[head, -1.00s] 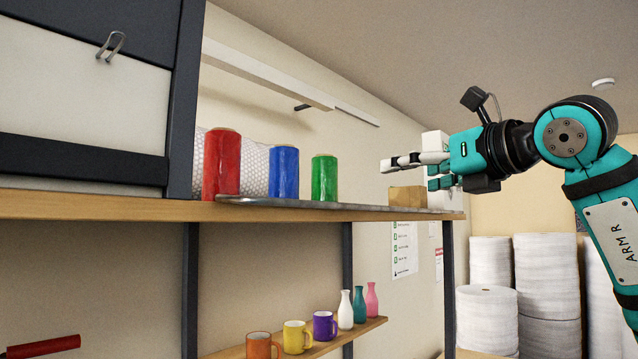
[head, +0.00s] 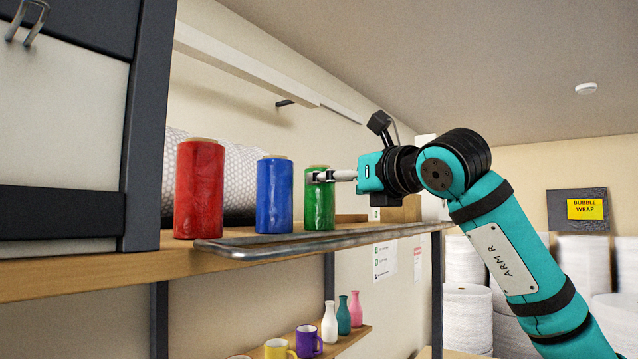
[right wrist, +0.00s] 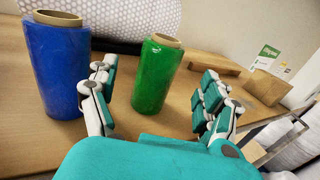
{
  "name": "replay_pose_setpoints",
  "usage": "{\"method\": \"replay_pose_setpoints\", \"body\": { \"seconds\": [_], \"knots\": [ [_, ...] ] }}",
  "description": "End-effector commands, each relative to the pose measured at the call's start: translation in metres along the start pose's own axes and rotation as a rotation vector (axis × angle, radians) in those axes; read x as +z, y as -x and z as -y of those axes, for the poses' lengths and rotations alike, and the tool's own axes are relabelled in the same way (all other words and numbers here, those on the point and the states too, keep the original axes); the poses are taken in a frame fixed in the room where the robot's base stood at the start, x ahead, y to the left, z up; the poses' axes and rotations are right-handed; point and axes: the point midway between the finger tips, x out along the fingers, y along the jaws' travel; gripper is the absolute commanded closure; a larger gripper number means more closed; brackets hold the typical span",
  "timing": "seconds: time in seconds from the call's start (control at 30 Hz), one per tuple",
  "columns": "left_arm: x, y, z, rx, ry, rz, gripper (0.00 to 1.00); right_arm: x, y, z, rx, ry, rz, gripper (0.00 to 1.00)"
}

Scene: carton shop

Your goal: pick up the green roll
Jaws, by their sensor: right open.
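The green roll (head: 319,205) stands upright on the shelf, right of the blue roll (head: 274,195) and the red roll (head: 199,188). My right gripper (head: 318,176) is at the upper part of the green roll and overlaps it in the head view. In the right wrist view the green roll (right wrist: 157,75) stands between the open fingers of my right gripper (right wrist: 160,98), a little ahead of the palm. The blue roll (right wrist: 55,65) stands left of the left finger. My left gripper is not in view.
A metal rail (head: 290,242) runs along the shelf's front edge. A bubble wrap roll (right wrist: 105,14) lies behind the rolls. A cardboard box (right wrist: 265,88) stands to the right on the shelf. Mugs and bottles (head: 329,323) stand on a lower shelf.

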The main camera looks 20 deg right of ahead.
Motion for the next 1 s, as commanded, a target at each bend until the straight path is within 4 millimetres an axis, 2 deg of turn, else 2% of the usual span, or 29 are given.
{"method": "replay_pose_setpoints", "body": {
  "seconds": [0.03, 0.23, 0.37, 0.5, 0.63, 0.93, 1.0],
  "knots": [
    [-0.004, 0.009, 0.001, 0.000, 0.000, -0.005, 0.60, 0.004, -0.007, 0.000, 0.001, -0.001, -0.002, 0.18],
    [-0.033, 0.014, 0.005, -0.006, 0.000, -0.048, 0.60, 0.002, -0.020, 0.000, 0.000, 0.000, 0.001, 0.18],
    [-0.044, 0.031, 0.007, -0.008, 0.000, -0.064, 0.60, 0.005, -0.032, 0.000, 0.001, 0.000, -0.002, 0.18],
    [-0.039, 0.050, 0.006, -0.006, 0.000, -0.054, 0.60, 0.005, -0.050, 0.000, 0.001, 0.001, -0.003, 0.18],
    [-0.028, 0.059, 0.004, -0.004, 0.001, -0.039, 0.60, 0.003, -0.066, 0.000, 0.000, 0.000, -0.001, 0.18],
    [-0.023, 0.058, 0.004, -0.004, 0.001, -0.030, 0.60, 0.000, -0.070, 0.000, 0.000, 0.000, 0.001, 0.18],
    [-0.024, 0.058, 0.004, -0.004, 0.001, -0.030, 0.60, 0.000, -0.070, 0.000, 0.000, 0.000, 0.001, 0.26]
  ]
}}
